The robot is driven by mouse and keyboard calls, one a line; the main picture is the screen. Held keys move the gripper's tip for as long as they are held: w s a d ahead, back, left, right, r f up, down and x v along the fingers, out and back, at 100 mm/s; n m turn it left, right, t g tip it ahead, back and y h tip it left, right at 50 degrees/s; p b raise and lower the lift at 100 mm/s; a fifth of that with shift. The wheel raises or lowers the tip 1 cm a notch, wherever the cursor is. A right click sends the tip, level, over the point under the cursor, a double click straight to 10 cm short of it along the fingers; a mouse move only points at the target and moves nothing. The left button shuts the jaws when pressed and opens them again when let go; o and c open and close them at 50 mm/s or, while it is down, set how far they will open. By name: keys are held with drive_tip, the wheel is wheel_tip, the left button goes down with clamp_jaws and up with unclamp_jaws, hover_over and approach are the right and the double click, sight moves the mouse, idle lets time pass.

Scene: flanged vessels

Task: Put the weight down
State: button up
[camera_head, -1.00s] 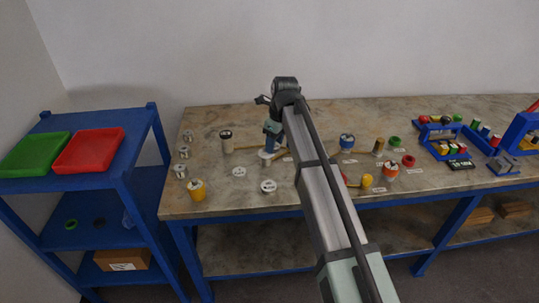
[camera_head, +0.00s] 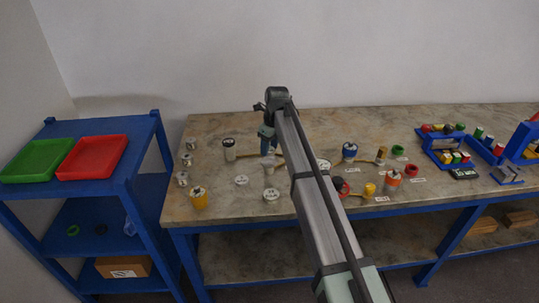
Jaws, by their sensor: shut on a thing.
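My gripper (camera_head: 268,151) points down over the left half of the table, left of my arm. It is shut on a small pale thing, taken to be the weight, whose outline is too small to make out. A pale grey cylinder (camera_head: 269,167) shows directly below the fingers; I cannot tell whether the two touch. Two white flanged discs stand nearby, one at the left (camera_head: 241,181) and one in front (camera_head: 271,195). A third white disc (camera_head: 323,165) is partly hidden by my arm.
Several silver pieces (camera_head: 186,159) and a yellow vessel (camera_head: 199,198) line the table's left edge. A white vessel with a dark top (camera_head: 228,149) stands left of my gripper. Blue (camera_head: 350,151) and orange (camera_head: 393,178) vessels are to the right. A blue shelf (camera_head: 120,182) holds trays.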

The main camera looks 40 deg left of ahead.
sight(270, 150)
drive_tip(key=shift+f, duration=1.9)
drive_tip(key=shift+f, duration=0.1)
drive_tip(key=o, duration=1.2)
drive_tip(key=r, duration=0.4)
drive_tip(key=d+r, duration=0.1)
drive_tip(key=r, duration=0.7)
drive_tip(key=shift+d, duration=0.4)
drive_tip(key=shift+w+d, duration=0.1)
